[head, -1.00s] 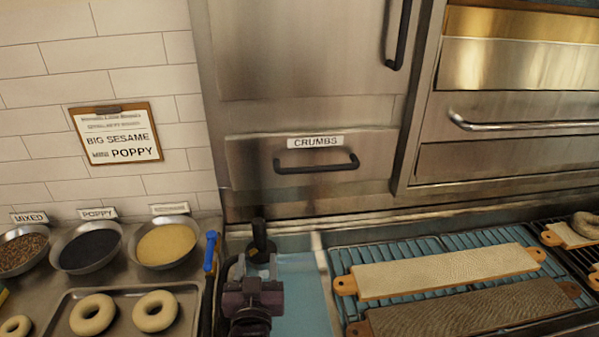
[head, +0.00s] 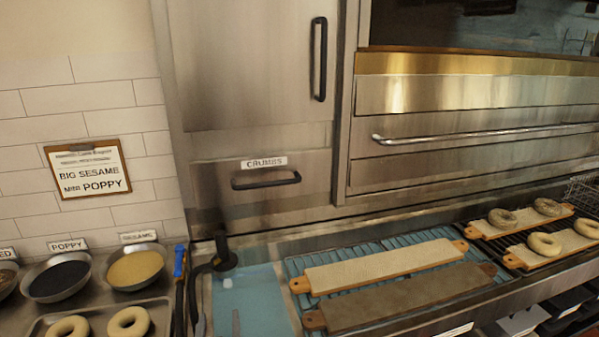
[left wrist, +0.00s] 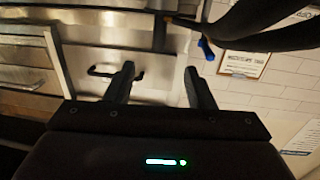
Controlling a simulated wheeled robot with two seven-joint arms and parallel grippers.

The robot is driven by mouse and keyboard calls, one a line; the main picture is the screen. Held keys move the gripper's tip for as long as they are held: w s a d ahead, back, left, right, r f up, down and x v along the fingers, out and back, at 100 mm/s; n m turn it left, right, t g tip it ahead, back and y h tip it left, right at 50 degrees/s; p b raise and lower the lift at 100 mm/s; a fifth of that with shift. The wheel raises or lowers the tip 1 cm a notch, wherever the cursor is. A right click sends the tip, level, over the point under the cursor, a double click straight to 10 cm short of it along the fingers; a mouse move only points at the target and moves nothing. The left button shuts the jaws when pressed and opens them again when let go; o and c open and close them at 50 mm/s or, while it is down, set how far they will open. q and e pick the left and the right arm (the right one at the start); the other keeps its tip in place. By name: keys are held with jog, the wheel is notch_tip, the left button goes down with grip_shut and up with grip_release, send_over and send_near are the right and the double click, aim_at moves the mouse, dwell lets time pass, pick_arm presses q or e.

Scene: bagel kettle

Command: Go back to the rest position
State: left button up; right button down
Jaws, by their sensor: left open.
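My left gripper (left wrist: 160,82) shows in the left wrist view with its two dark fingers apart and nothing between them. Behind the fingers are the steel front with a black drawer handle (left wrist: 103,73) and the tiled wall. In the head view I cannot clearly make out the left gripper; a small grey shape low over the blue water may be part of it. My right gripper is not in view.
The blue kettle water (head: 250,290) lies at the lower middle, with a black upright fitting (head: 223,252) and a blue-handled tool (head: 179,262) at its left. Bagel boards (head: 385,266) lie on racks to the right. A sesame bowl (head: 137,268) and bagel tray (head: 100,309) are left.

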pick_arm(q)
jog(key=s+a+f+m+g+h, duration=0.2)
jog(key=s+f+g, duration=0.2)
jog(key=s+g, duration=0.4)
jog(key=s+a+f+m+g+h, duration=0.2)
jog(key=s+f+g, duration=0.35)
jog(key=s, duration=0.55)
notch_tip(320, 180, down, 27)
jog(key=s+g, duration=0.1)
jog(key=g, duration=0.1)
jog(key=s+a+f, duration=0.3)
jog(key=s+f, duration=1.7)
jog(key=shift+s+a+f+m+g+y, duration=0.15)
jog(key=shift+s+f+m+g+y, duration=0.15)
jog(key=shift+s+g, duration=0.15)
